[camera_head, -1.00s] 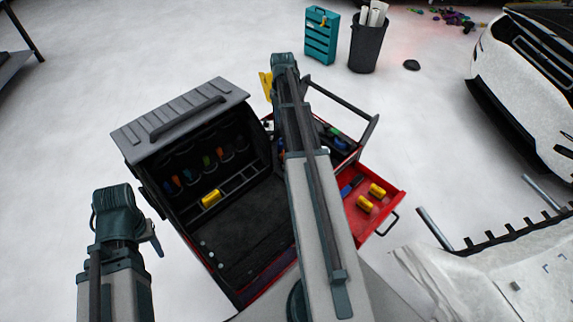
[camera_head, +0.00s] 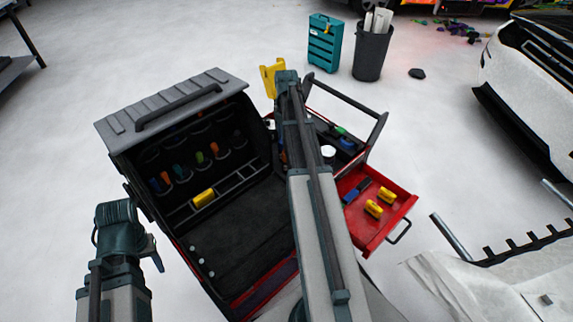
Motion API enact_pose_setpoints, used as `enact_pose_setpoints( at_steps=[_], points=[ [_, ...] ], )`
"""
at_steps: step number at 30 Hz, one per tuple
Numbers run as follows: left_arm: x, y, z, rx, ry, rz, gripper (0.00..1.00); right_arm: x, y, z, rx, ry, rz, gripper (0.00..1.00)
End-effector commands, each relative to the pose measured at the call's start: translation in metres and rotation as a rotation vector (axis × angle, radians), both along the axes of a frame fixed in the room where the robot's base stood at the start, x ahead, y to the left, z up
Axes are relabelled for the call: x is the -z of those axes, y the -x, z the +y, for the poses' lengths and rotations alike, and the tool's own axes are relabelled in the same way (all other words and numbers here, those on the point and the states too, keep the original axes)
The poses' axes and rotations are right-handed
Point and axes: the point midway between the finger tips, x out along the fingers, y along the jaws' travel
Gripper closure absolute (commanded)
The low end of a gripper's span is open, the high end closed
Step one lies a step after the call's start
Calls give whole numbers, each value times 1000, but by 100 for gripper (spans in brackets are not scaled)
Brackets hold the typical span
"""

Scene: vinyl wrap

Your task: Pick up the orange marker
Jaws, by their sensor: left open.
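An open black toolbox (camera_head: 240,232) with a grey lid stands in the middle of the camera_head view. In its shaded back rack are several small coloured items.
A red drawer (camera_head: 385,231) with yellow and blue items juts out on the right. A yellow piece (camera_head: 205,197) lies in the toolbox. A teal cabinet (camera_head: 322,43), a dark bin (camera_head: 371,52) and a white car (camera_head: 530,90) stand behind.

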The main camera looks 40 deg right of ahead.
Motion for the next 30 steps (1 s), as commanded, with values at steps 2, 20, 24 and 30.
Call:
enact_pose_setpoints(
  at_steps=[2, 20, 24, 30],
  points=[
    [17, 0, 0, 0, 0, 0, 50, 17, 0, 0, 0, 0, 0, 51],
    [72, -1, 0, 0, 0, 0, 50, 72, 0, 1, 0, 0, 0, 51],
    [75, -1, 0, 0, 0, 0, 50, 75, 1, 2, 0, 0, 0, 51],
    [95, -1, 0, 0, 0, 0, 50, 95, 3, 6, 0, 0, 0, 51]
  ],
)
